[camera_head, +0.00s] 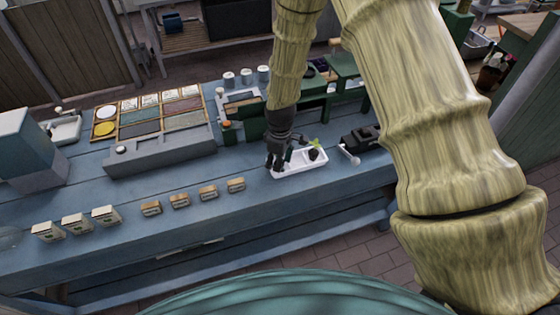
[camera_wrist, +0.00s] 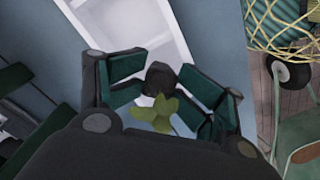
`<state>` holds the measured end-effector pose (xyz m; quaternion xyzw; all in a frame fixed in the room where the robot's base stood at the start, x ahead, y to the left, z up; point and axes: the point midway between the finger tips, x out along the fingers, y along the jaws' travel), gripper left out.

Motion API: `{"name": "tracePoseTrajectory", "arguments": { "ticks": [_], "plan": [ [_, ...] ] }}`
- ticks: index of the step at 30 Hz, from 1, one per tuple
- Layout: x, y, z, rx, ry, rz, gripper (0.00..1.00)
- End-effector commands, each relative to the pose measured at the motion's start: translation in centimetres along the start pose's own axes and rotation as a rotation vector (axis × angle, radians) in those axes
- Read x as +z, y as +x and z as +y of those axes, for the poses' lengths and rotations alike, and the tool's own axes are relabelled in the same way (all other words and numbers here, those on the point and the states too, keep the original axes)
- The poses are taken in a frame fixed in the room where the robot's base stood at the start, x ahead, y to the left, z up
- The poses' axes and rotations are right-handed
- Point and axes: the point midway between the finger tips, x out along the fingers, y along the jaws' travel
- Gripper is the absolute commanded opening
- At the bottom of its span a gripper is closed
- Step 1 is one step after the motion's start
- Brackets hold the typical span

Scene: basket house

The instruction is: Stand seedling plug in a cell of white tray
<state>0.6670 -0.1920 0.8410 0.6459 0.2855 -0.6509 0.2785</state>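The white tray (camera_head: 288,172) lies on the blue bench near its front edge; part of it shows in the wrist view (camera_wrist: 150,25). The seedling plug (camera_head: 314,155) is dark with small green leaves and appears upright over the right part of the tray. In the wrist view the plug (camera_wrist: 161,76) is between the far ends of my fingers, leaves toward the camera. My gripper (camera_wrist: 162,85) is over the tray, left of and close to the plug in the head view. Whether the fingers touch it, and whether its base rests in a cell, I cannot tell.
A black tool-like object (camera_head: 360,140) lies right of the tray. Several small labelled boxes (camera_head: 180,201) line the bench front at left. A grey sorting rack (camera_head: 160,155) and green stands (camera_head: 255,122) are behind. Bare bench lies between the boxes and the tray.

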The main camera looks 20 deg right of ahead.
Motion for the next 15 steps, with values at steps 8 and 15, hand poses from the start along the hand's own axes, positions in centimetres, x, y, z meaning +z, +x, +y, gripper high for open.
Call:
{"name": "tracePoseTrajectory", "arguments": {
  "ticks": [8,15],
  "plan": [
    [0.0,-0.5,0.1,0.001,0.001,0.0,0.48],
    [-0.1,-2.7,0.2,0.004,0.001,0.004,0.48]
  ]
}}
